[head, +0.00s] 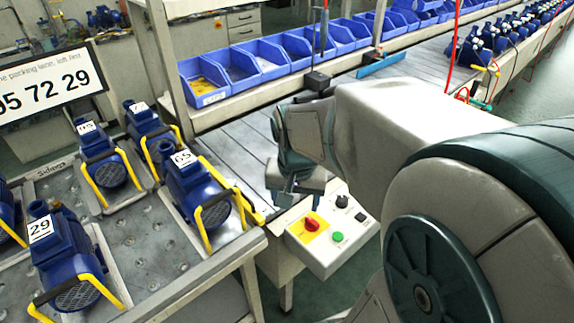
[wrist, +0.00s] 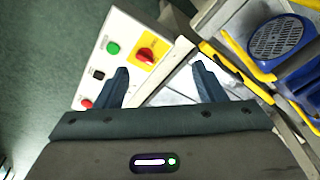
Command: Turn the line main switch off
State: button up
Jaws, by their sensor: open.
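The line main switch (head: 311,224) is a red rotary knob on a yellow plate, on a pale control box (head: 322,262) at the front end of the line. In the wrist view the red knob (wrist: 147,55) sits just beyond my fingers, near the left one, and its handle looks slanted. My gripper (wrist: 160,82) is open and empty, its two dark fingers apart with the yellow plate partly between and beyond them. In the head view my gripper (head: 290,192) is just behind the box; its fingertips are hard to make out.
A green button (head: 338,237) and black controls (head: 342,201) share the box. Blue pumps with yellow handles, such as one marked 65 (head: 190,185), stand on a table at the left, close to my gripper. Blue bins (head: 240,65) line the shelf behind.

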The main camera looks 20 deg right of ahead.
aim_at(313, 219)
jog(key=w+d+f+m+g+p, duration=0.1)
jog(key=w+d+f+m, duration=0.3)
jog(key=w+d+m, duration=0.35)
jog(key=shift+m+y, duration=0.25)
jog(key=shift+y, duration=0.05)
jog(key=f, duration=0.9)
jog(key=s+d+f, duration=0.1)
jog(key=f, duration=0.4)
